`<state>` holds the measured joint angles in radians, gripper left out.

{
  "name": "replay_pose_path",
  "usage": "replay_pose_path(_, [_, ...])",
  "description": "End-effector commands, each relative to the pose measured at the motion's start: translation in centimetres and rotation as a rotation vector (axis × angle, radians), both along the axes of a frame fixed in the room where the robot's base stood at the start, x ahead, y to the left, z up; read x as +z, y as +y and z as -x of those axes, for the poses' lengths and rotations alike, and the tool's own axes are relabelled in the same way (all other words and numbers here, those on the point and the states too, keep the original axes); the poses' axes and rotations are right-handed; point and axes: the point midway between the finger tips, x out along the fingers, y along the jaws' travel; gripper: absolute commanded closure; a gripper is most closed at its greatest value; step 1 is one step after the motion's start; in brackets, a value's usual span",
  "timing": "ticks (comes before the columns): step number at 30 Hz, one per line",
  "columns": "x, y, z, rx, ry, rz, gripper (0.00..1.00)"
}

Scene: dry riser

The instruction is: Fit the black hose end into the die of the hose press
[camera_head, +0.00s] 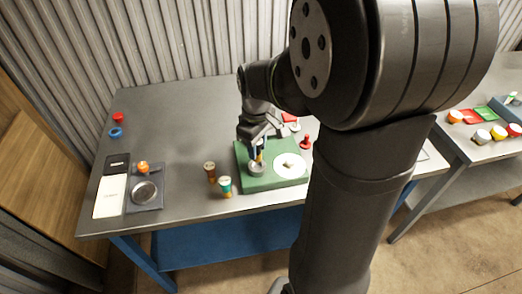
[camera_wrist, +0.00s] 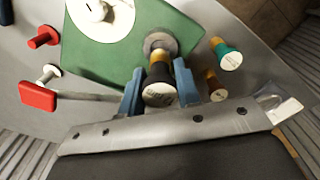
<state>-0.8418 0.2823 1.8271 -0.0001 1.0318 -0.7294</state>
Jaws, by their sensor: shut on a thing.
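The black hose end (camera_wrist: 159,91) has a black cap and a yellow-brown body. My gripper (camera_wrist: 159,86) is shut on it, one blue finger on each side. In the head view my gripper (camera_head: 258,150) points down over the green base of the hose press (camera_head: 285,178), and a bit of the yellow body (camera_head: 260,157) shows. The round grey die (camera_head: 257,168) is directly under the hose end; it also shows in the wrist view (camera_wrist: 160,41). The hose end's lower tip overlaps the die, and I cannot tell whether it is inside or just above.
A teal-capped piece (camera_head: 225,186) and a brown-capped piece (camera_head: 210,170) stand just left of the press. A white disc (camera_head: 290,165) lies on the base's right side. A red knob (camera_head: 305,141) stands behind it. A dark pad with a round dish (camera_head: 145,191) is farther left.

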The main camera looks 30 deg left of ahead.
Motion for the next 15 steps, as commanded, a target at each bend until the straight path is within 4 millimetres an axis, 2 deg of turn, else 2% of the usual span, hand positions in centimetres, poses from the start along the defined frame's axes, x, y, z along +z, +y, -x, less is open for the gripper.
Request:
replay_pose_path(9, [-3.8, 0.1, 0.0, -0.001, 0.001, 0.001, 0.97])
replay_pose_path(15, [-4.0, 0.1, 0.0, -0.001, 0.000, 0.000, 0.97])
